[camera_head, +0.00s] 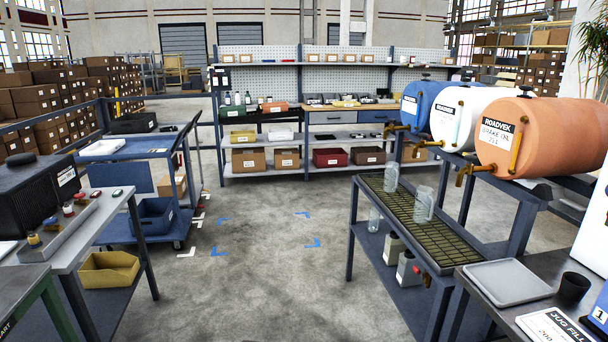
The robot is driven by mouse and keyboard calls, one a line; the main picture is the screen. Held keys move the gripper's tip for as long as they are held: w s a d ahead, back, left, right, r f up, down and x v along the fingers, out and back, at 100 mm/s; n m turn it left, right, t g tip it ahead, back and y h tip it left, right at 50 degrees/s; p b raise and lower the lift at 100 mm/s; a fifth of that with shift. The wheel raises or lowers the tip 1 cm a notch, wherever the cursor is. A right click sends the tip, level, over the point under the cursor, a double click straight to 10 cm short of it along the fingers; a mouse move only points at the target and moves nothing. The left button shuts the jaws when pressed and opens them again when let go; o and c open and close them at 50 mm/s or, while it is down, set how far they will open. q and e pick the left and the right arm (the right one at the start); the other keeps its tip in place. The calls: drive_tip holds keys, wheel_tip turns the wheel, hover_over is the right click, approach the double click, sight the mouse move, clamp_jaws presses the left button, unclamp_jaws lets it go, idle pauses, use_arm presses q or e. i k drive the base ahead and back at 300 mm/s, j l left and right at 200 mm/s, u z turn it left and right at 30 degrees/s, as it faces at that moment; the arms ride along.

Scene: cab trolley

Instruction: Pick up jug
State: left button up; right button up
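Two clear, see-through jugs stand upright on the drip grate (440,238) of the rack at right. One jug (391,177) is farther back, below the spigots. The other jug (424,205) is nearer and a little to the right. A smaller clear vessel (374,220) shows lower, at the left edge of the rack; I cannot tell exactly what it rests on. Neither of my grippers is in view, so their state is hidden.
A blue drum (421,108), a white drum (455,118) and an orange drum (550,135) lie above the grate. A grey tray (507,282) and a black cup (573,287) sit at front right. A blue trolley (145,150) stands left; the middle floor is clear.

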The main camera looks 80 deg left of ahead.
sight(391, 171)
drive_tip(key=u, duration=2.1)
drive_tip(key=i+j+z, duration=0.1)
drive_tip(key=i+j, duration=0.3)
